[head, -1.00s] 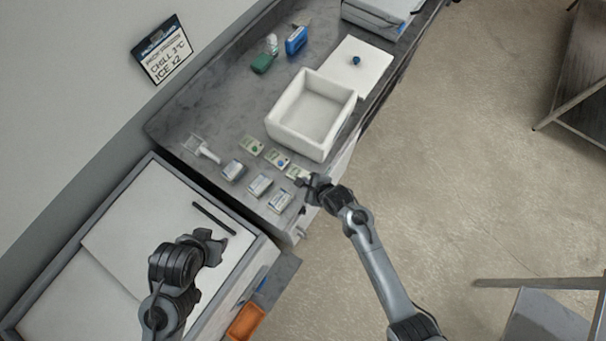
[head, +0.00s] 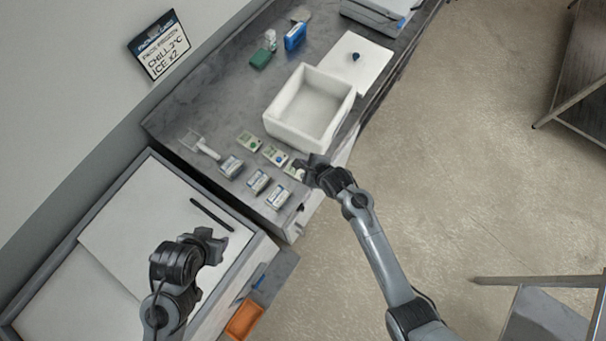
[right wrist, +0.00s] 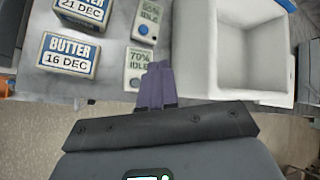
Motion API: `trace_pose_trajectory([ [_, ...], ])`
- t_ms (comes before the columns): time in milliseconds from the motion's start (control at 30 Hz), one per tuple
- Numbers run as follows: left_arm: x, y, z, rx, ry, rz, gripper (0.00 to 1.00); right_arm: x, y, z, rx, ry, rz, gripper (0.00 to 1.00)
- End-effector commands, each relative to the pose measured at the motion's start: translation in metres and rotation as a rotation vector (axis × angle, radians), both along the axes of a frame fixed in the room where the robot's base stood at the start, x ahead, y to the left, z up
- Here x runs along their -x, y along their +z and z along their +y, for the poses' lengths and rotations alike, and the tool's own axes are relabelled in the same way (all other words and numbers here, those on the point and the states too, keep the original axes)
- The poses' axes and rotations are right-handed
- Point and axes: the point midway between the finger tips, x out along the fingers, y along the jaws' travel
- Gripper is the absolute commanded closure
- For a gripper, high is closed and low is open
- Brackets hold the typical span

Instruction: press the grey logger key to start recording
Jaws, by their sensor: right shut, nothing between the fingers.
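Three small white loggers lie in a row on the counter: one with a green key (head: 250,141), one with a blue key (head: 275,155), and a nearest one (head: 292,170) partly behind my right gripper. In the right wrist view the nearest logger (right wrist: 139,62) reads 70% IDLE; its small key (right wrist: 134,83) is low on its face, its colour hard to tell. The blue-key logger (right wrist: 147,20) also reads IDLE. My right gripper (head: 310,166) is shut and empty, its tips (right wrist: 158,72) just right of the nearest logger; contact is unclear. My left gripper (head: 212,244) hangs over the white-topped unit, jaws unclear.
A white open box (head: 310,105) stands right behind the loggers. Several butter packs (head: 257,182) stand left of them, with a white scoop (head: 200,145) beyond. A white lid (head: 357,68), a blue item (head: 295,36) and a green item (head: 261,59) lie farther back.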

Motion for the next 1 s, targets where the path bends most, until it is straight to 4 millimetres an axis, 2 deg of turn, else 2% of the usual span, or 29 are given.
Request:
trace_pose_trajectory([
  [567,0.0,-0.068,-0.001,0.006,0.004,0.0,0.57,0.0,-0.061,-0.001,0.002,0.001,-0.003,1.0],
  [800,0.0,-0.076,-0.003,0.012,0.009,0.001,0.57,0.0,-0.078,0.0,-0.001,-0.001,-0.001,1.0],
  [1000,0.0,-0.077,-0.003,0.011,0.008,0.0,0.57,0.0,-0.083,0.0,-0.001,-0.001,0.0,1.0],
])
